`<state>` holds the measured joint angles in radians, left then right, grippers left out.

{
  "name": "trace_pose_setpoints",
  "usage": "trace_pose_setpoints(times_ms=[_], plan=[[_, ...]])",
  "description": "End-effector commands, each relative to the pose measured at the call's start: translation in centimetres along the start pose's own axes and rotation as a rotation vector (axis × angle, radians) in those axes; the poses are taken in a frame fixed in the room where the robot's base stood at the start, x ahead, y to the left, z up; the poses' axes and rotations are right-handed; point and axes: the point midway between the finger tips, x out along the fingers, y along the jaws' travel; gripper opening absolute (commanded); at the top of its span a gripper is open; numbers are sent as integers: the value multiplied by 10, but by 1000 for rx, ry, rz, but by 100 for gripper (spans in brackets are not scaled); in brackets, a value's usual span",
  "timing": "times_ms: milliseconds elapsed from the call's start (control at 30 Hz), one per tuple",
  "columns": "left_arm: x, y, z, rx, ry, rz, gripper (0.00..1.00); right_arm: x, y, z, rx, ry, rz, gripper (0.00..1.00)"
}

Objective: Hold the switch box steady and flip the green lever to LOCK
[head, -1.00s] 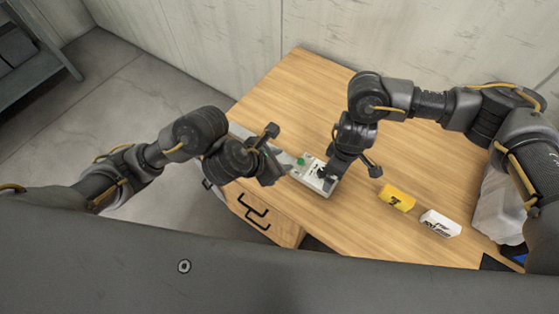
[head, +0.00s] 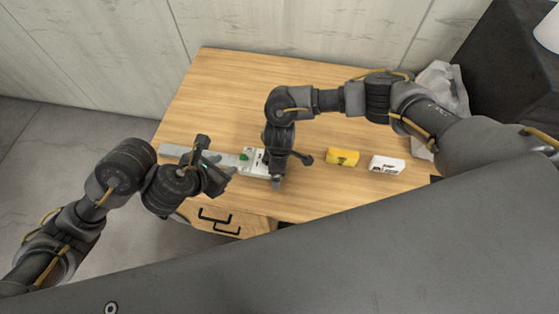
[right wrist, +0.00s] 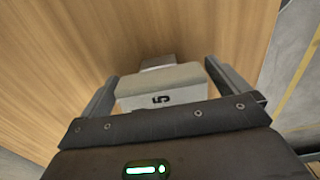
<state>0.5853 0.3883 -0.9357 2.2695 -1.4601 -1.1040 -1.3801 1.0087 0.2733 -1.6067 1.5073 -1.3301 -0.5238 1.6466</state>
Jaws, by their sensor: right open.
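The switch box (head: 259,160) is a small pale grey-white box on the wooden table, below and partly hidden by my right gripper (head: 276,180). A small green part (head: 244,156), which looks like the lever, shows at its left end. The lever's exact position and any LOCK marking are too small to read.
A yellow box (head: 342,156) and a white box (head: 387,164) lie to the right on the table. A long grey strip (head: 176,151) lies at the left. A crumpled translucent bag (head: 438,85) is at the right edge. The back of the table (head: 225,75) is clear.

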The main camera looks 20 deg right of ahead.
Motion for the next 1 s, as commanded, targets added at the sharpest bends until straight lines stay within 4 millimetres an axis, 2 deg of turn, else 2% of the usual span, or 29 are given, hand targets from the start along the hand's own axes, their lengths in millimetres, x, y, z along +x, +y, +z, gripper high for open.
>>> trace_pose_setpoints(times_ms=[367,900,933,1000], plan=[[0,0,0,0,0,0,36,6,0,0,-1,0,0,100],[0,0,0,0,0,0,36,5,0,0,0,0,1,29],[0,0,0,0,0,0,35,5,0,0,0,0,1,27],[0,0,0,0,0,0,26,5,0,0,0,0,1,27]])
